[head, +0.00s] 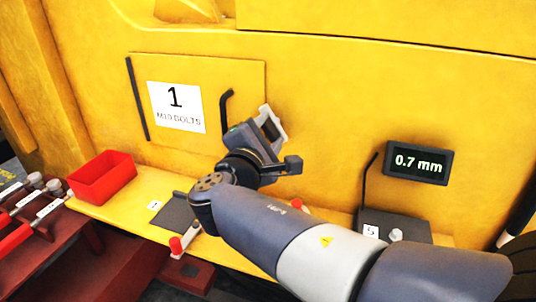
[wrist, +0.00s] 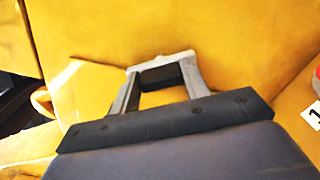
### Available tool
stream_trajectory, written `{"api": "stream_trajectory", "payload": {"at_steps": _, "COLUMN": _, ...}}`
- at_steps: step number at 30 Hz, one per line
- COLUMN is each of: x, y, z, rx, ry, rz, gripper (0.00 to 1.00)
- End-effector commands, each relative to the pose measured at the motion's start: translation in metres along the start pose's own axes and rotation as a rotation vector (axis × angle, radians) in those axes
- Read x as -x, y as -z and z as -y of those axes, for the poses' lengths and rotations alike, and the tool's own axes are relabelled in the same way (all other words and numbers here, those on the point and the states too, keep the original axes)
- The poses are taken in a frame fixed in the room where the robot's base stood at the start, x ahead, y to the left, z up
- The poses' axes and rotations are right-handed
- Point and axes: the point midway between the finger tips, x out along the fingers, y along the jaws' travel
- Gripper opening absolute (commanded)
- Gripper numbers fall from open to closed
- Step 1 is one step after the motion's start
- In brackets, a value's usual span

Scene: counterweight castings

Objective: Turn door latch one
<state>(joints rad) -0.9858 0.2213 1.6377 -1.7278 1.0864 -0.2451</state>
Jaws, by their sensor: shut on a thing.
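The yellow door (head: 190,75) carries a white sign (head: 177,107) reading "1 M10 BOLTS". It looks closed, flush with the yellow casting. A black bent handle (head: 227,106) is on its right part. My gripper (head: 271,122) is at the door's right edge, in front of the casting, its fingers tilted. In the wrist view my gripper (wrist: 160,75) has its two grey fingers on either side of a dark block, door latch one (wrist: 161,78). The gripper is shut on this latch. In the head view the fingers mostly hide the latch, so its exact angle cannot be told.
A red bin (head: 102,177) stands on the yellow ledge at left. Red-handled tools (head: 20,225) lie in a rack at lower left. My arm crosses the lower middle.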

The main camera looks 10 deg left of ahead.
Motion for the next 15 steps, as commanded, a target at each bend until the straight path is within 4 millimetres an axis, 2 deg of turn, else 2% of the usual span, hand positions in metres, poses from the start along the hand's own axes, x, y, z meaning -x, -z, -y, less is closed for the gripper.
{"api": "stream_trajectory", "payload": {"at_steps": 1, "x": 0.0001, "y": 0.0047, "z": 0.008, "rx": -0.047, "ry": -0.001, "rz": 0.001, "gripper": 0.21}}
{"api": "stream_trajectory", "payload": {"at_steps": 15, "x": 0.0, "y": 0.0035, "z": 0.0065, "rx": -0.43, "ry": 0.0, "rz": 0.0, "gripper": 0.21}}
